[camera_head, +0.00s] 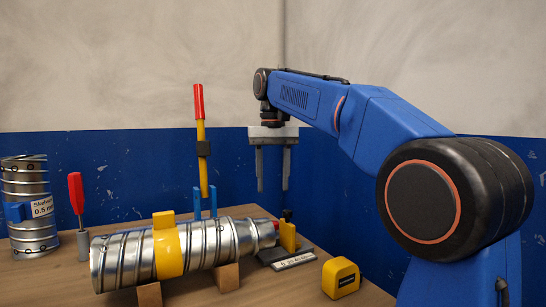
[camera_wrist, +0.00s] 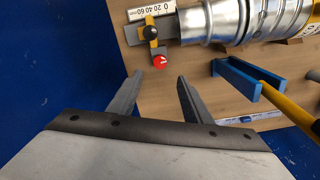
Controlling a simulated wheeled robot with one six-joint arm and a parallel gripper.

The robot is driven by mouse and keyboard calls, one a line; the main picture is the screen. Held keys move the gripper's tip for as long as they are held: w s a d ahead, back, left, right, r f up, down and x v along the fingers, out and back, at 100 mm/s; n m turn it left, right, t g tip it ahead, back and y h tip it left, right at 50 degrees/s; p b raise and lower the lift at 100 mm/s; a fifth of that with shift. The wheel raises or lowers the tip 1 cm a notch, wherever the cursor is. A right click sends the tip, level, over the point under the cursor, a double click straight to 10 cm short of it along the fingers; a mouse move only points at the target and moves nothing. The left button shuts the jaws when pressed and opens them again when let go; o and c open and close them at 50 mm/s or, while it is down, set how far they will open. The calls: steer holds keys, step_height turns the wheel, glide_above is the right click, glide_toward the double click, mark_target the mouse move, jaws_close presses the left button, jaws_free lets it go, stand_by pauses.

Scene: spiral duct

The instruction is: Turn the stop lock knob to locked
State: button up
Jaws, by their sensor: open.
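The stop is a yellow block (camera_head: 288,238) on a dark base at the right end of the spiral duct (camera_head: 208,243), with a small dark knob (camera_head: 287,214) on top. In the wrist view the yellow stop (camera_wrist: 150,21) sits beside a white scale, with the dark knob (camera_wrist: 151,33) on it. A red round piece (camera_wrist: 160,62) with a white mark lies just below it there. I cannot tell the knob's lock setting. My gripper (camera_head: 272,189) is open and empty, pointing down above the stop, apart from it. Its fingertips (camera_wrist: 160,76) show below the red piece.
A tall red-and-yellow tool (camera_head: 201,140) stands in a blue holder (camera_head: 205,203) behind the duct. A yellow tape measure (camera_head: 340,278) lies at the front right. A red-handled tool (camera_head: 76,193) and a metal roll (camera_head: 29,205) stand left. Blue wall panels border the table.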

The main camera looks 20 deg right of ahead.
step_height(320, 180, up, 7)
stand_by(0.3)
steer(key=shift+s, duration=0.15)
